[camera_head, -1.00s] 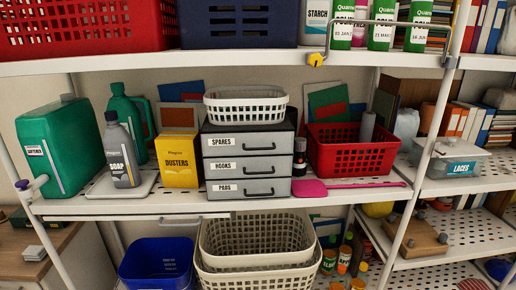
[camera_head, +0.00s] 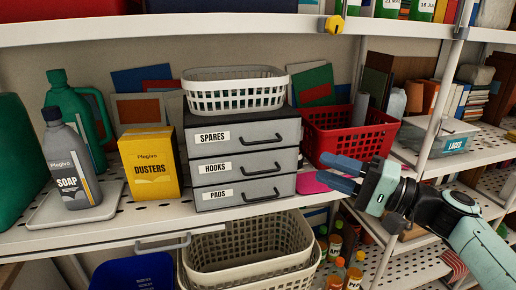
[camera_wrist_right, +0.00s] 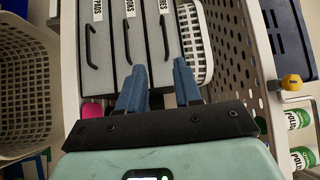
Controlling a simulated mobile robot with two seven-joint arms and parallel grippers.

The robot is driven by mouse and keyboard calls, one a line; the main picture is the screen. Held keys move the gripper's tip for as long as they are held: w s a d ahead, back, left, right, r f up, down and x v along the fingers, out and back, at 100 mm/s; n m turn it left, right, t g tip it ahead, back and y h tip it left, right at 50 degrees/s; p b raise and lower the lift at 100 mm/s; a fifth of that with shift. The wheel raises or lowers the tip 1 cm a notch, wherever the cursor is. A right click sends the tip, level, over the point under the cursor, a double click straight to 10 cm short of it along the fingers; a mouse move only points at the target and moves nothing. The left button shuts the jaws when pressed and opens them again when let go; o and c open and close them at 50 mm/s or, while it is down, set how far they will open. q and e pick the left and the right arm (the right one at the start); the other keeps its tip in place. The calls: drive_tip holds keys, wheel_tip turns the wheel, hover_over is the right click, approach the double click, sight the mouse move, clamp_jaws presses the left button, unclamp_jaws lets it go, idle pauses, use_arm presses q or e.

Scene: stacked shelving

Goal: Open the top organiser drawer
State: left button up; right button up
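The grey organiser (camera_head: 190,165) stands on the middle shelf with three drawers, all shut. Its top drawer (camera_head: 243,137), labelled SPARES, has a dark bar handle (camera_head: 262,140); HOOKS and PADS lie below. In the right wrist view the organiser shows turned sideways, with the SPARES drawer (camera_wrist_right: 154,62) rightmost of the three. My right gripper (camera_head: 336,173) is in front and to the right of the organiser, lower than the top handle and apart from it. Its blue fingers are spread and empty, as the right wrist view shows too (camera_wrist_right: 159,78). My left gripper is out of view.
A white basket (camera_head: 235,95) sits on the organiser. A yellow DUSTERS box (camera_head: 150,165) stands left of it, a red basket (camera_head: 350,135) right. A pink item (camera_head: 313,184) lies near my right fingers. Beige baskets (camera_head: 250,250) stand below. The shelf above limits height.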

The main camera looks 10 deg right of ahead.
sight(271, 145)
use_arm(q)
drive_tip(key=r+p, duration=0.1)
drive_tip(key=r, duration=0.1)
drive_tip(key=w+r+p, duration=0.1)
drive_tip(key=p, duration=0.1)
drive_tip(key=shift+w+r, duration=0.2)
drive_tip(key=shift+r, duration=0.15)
use_arm(e)
drive_tip(key=x, duration=1.3)
drive_tip(key=shift+s+a+r, duration=0.1)
drive_tip(key=shift+r, duration=0.3)
clamp_jaws()
